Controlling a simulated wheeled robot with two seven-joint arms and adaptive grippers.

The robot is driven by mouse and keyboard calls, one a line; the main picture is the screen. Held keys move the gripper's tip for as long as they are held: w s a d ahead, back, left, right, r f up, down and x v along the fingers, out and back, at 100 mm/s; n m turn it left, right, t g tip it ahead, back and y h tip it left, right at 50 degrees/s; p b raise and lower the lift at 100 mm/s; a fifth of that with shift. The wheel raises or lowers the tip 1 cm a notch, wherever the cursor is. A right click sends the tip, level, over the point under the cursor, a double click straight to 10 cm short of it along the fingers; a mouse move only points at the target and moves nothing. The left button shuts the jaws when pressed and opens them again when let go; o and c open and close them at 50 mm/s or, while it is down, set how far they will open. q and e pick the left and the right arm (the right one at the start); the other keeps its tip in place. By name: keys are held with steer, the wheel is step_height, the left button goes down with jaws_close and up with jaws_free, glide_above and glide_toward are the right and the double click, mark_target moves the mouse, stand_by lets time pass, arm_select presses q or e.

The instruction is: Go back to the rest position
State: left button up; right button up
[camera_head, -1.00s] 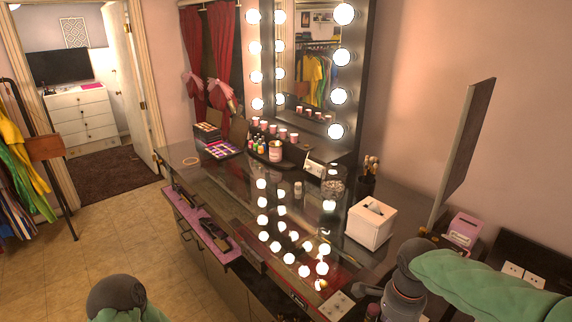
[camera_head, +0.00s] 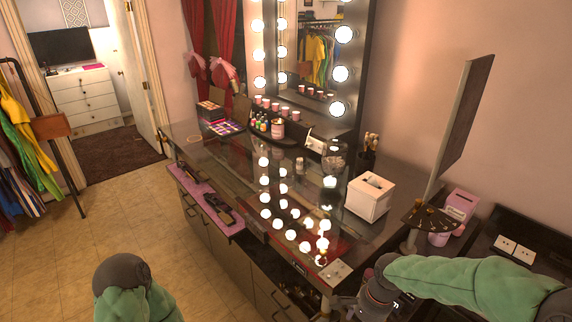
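My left arm (camera_head: 122,280) shows at the bottom left as a dark joint and green sleeve over the tiled floor; its gripper is out of view. My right arm (camera_head: 470,285) comes in from the right in a green sleeve. It bends at a dark grey joint near the table's front right corner, and the part beyond it drops out of the bottom edge, so its gripper is not seen. The mirror (camera_head: 300,25) with lit round bulbs stands at the back of the dark glossy dressing table (camera_head: 235,170). Its top is cut off.
A white tissue box (camera_head: 368,197), a make-up palette (camera_head: 222,127) and small bottles stand on the table. A dark fan-shaped object (camera_head: 430,218) and a pink box (camera_head: 460,204) are near my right arm. A clothes rack (camera_head: 35,140) stands left. The floor (camera_head: 110,215) between is clear.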

steer(key=s+a+f+n, duration=0.3)
steer(key=s+f, duration=0.1)
steer(key=f, duration=0.4)
steer(key=s+a+f+n+y, duration=0.1)
steer(key=s+a+f+n, duration=0.2)
steer(key=f, duration=0.6)
steer(key=s+a+f+n+y, duration=0.1)
steer(key=s+a+f+n, duration=0.2)
steer(key=s+f, duration=0.3)
step_height(320, 180, down, 3)
steer(key=shift+a+f+n+b, duration=0.1)
steer(key=shift+a+n+b, duration=0.15)
steer(key=shift+b, duration=0.2)
